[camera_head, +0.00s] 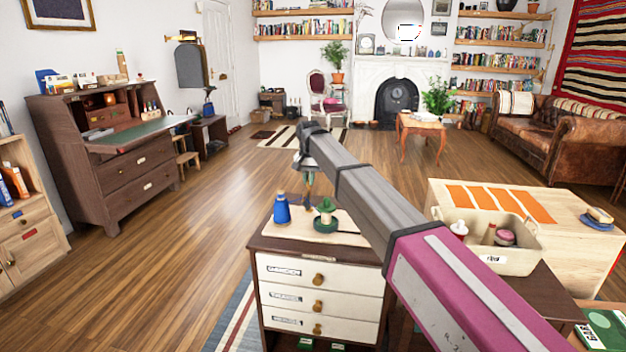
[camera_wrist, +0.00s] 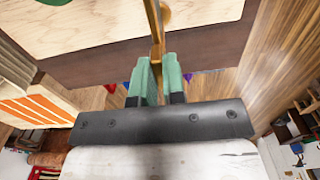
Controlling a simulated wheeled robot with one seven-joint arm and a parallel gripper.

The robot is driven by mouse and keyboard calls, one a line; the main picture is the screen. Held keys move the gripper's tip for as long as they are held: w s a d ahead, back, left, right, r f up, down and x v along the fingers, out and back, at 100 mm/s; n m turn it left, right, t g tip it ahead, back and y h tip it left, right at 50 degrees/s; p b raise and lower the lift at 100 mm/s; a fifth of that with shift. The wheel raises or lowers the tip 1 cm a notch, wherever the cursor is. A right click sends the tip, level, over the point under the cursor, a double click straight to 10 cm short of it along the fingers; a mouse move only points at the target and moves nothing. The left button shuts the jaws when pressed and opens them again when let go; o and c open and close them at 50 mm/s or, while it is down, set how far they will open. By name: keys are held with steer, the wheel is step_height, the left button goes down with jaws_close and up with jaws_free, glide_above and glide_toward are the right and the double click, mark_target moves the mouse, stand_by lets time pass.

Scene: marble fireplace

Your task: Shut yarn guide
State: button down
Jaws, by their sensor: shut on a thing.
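The yarn guide (camera_wrist: 154,25) shows in the wrist view as a thin brass bar with a rounded brass part beside it, over the wooden top of a cabinet. My gripper (camera_wrist: 158,72) has green fingers, closed on the near end of this bar. In the head view my gripper (camera_head: 309,181) points down over the far edge of the small cabinet (camera_head: 262,243), between a blue bottle and a green item. There the guide is mostly hidden by my gripper and too small to make out clearly.
A tan bin (camera_head: 519,262) and a pale wooden chest (camera_head: 446,190) are at the right. Open wooden floor (camera_head: 190,250) lies left.

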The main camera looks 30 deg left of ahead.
steer(key=c, duration=1.2)
jaws_free()
steer(key=shift+r, duration=0.1)
step_height(320, 180, up, 11)
steer(key=shift+f, duration=0.2)
